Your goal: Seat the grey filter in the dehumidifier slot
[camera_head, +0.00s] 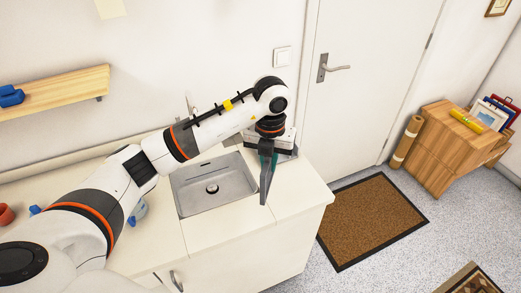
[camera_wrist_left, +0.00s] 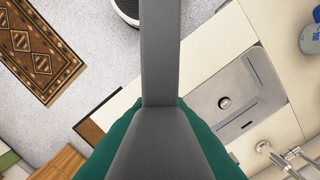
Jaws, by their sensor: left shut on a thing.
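My left gripper (camera_head: 266,158) hangs over the counter to the right of the sink. Its teal fingers are shut on the grey filter (camera_head: 268,183), a thin grey slab that hangs down from them, seen almost edge-on. In the left wrist view the grey filter (camera_wrist_left: 160,60) runs up the middle, with the gripper's teal fingers (camera_wrist_left: 150,135) on both sides. A white and grey unit (camera_head: 285,143), apparently the dehumidifier, stands on the counter just behind the gripper, partly hidden by it. I cannot make out its slot. My right gripper is not in view.
The steel sink (camera_head: 212,184) and its tap lie left of the gripper in the pale counter (camera_head: 300,190). A blue and white container (camera_head: 138,212) stands left of the sink. A door (camera_head: 355,90), a brown mat (camera_head: 372,217) and a wooden crate (camera_head: 440,150) are on the right.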

